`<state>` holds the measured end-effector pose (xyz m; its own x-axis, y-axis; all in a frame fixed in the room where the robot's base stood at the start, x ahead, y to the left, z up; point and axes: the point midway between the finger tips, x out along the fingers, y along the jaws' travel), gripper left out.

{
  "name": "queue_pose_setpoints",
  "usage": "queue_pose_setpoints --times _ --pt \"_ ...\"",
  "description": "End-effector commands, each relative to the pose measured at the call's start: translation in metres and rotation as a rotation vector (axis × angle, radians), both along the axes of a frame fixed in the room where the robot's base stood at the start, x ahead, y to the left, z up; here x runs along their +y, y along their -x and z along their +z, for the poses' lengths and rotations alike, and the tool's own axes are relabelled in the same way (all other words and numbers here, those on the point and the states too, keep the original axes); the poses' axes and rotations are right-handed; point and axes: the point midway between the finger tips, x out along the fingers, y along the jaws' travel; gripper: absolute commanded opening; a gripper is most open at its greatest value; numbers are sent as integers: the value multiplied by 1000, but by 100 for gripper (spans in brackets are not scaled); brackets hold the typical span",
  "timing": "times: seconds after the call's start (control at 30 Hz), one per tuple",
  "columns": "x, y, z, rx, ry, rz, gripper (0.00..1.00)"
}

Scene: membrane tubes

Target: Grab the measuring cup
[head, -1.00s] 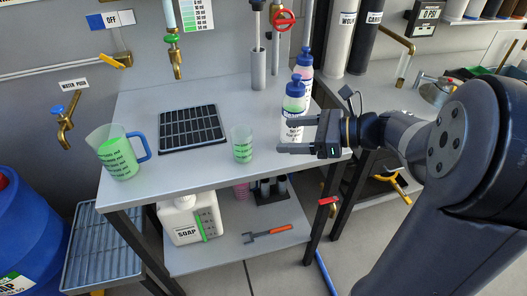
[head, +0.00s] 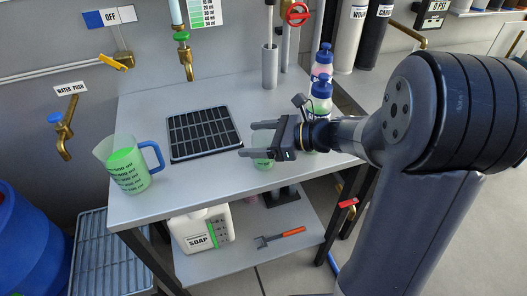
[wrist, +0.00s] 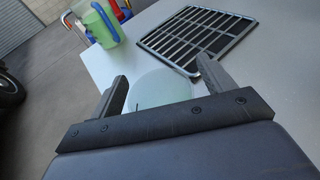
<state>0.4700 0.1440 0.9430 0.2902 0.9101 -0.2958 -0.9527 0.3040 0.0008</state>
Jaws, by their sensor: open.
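A clear pitcher (head: 128,165) with green liquid, dark markings and a blue handle stands upright at the table's left side; it also shows at the top left of the wrist view (wrist: 98,22). A small clear cup (head: 263,163) with green in it stands right of the black grate, partly hidden behind my gripper. My gripper (head: 247,140) is open, its fingers pointing left toward the pitcher, well apart from it. In the wrist view a pale round cup (wrist: 162,88) shows between or just beyond my fingers (wrist: 162,80); I cannot tell if they touch it.
The black grate (head: 205,133) lies on the grey table (head: 200,190) between pitcher and gripper. Bottles (head: 321,95) stand behind my gripper. A grey cylinder (head: 270,65) stands at the back. A soap jug (head: 203,232) is on the lower shelf. A blue barrel (head: 25,240) is at left.

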Motion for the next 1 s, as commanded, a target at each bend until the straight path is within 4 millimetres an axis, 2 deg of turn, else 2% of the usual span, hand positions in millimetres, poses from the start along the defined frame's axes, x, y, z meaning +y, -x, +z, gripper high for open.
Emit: queue_pose_setpoints --times 0.2,0.8,1.0 --pt "0 0 0 -1 0 -1 76" --pt "0 0 0 -1 0 -1 28" --pt "0 0 0 -1 0 -1 28"
